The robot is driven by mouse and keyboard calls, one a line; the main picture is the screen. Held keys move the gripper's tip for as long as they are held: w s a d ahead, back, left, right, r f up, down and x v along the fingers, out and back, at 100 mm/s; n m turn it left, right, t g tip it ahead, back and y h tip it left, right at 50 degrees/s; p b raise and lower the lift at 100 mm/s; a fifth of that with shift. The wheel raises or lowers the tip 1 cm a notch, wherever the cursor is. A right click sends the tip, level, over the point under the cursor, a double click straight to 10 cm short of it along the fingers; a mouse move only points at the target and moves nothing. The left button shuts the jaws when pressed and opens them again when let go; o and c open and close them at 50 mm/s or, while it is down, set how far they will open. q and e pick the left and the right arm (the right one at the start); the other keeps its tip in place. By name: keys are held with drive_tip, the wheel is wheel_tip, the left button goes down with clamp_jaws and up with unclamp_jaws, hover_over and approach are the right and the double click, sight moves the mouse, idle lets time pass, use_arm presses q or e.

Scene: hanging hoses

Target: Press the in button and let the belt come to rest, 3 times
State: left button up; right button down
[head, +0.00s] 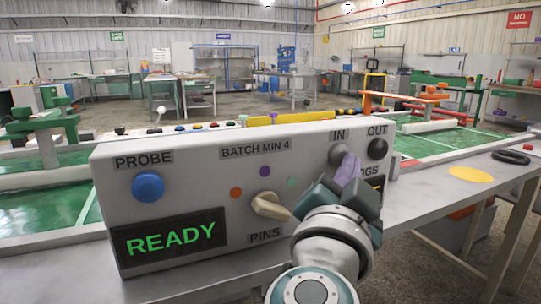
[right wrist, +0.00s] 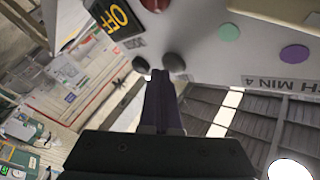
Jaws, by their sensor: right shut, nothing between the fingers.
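The control box (head: 205,160) stands on the bench, its display reading READY. In the right wrist view the fingertips (right wrist: 157,72) end close to the IN button (right wrist: 173,62) and the OUT button (right wrist: 140,65). I cannot tell whether they touch. My left gripper is not in view.
The box also carries a blue PROBE button (head: 148,186) and a beige PINS knob (head: 270,205), close to my right gripper. A second display (right wrist: 118,18) reads OFF.

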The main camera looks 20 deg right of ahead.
idle(0.3)
drive_tip(key=shift+s+p, duration=0.75)
drive_tip(key=shift+s, duration=0.15)
drive_tip(key=s+p, duration=0.2)
drive_tip(key=s, duration=0.1)
drive_tip(key=s+p, duration=0.1)
drive_tip(key=s, duration=0.1)
drive_tip(key=shift+d, duration=0.25)
